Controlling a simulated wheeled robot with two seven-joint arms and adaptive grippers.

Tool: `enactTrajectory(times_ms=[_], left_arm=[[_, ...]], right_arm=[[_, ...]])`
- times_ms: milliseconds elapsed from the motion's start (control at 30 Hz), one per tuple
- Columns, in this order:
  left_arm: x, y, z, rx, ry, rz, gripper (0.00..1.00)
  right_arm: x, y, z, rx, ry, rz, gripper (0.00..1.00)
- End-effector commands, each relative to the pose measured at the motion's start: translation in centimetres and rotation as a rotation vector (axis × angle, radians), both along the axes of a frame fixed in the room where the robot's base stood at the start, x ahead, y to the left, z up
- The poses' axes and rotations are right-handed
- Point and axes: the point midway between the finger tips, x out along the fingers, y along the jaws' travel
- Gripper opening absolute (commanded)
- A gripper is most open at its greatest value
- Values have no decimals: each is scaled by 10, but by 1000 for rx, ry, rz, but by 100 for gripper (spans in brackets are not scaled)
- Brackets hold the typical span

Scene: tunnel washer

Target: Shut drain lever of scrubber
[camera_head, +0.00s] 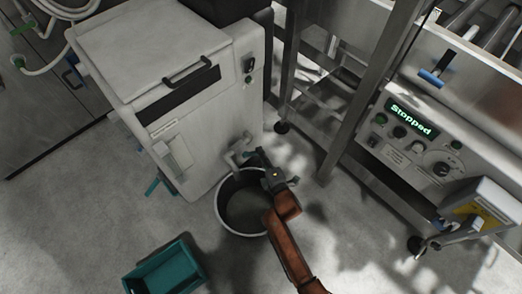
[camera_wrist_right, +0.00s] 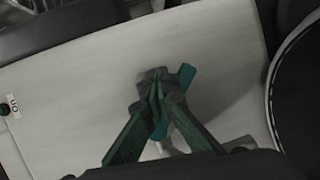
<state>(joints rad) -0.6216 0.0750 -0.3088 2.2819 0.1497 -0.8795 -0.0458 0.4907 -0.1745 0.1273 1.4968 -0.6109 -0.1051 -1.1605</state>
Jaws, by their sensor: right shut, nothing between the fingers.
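The scrubber (camera_head: 165,85) is the pale cabinet with a hinged lid and dark handle. Its drain pipe (camera_head: 238,154) comes out low on the right side, above a round bucket (camera_head: 222,208). My right gripper (camera_head: 258,158) is beside this outlet, over the bucket rim. In the wrist view, my right gripper (camera_wrist_right: 157,88) is shut with nothing between its fingers. A teal piece, seemingly the drain lever (camera_wrist_right: 187,75), shows just beyond the fingertips, partly hidden by them. I cannot tell whether they touch or how the lever is turned. My left gripper is not in view.
A teal crate (camera_head: 165,270) lies on the floor at front left. A steel frame (camera_head: 345,130) and a control panel reading "Stopped" (camera_head: 410,119) stand to the right. Hoses (camera_head: 45,68) hang at upper left. Open floor lies around the bucket.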

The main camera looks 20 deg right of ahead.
Motion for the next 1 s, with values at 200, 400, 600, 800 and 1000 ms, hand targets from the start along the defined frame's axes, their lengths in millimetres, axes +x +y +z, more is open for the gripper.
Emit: enactTrajectory(times_ms=[200, 400, 600, 800, 1000], left_arm=[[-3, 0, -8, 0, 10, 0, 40], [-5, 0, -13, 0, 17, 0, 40], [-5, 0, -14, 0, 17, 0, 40], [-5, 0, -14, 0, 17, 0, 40], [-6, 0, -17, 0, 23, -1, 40]], right_arm=[[-1, 3, -11, 0, 4, 0, 0], [-2, 6, -18, 0, 4, 0, 0], [-2, 6, -17, 0, 2, 0, 0], [-2, 6, -17, 0, 1, 0, 0], [-3, 10, -21, 1, 2, 0, 0]])
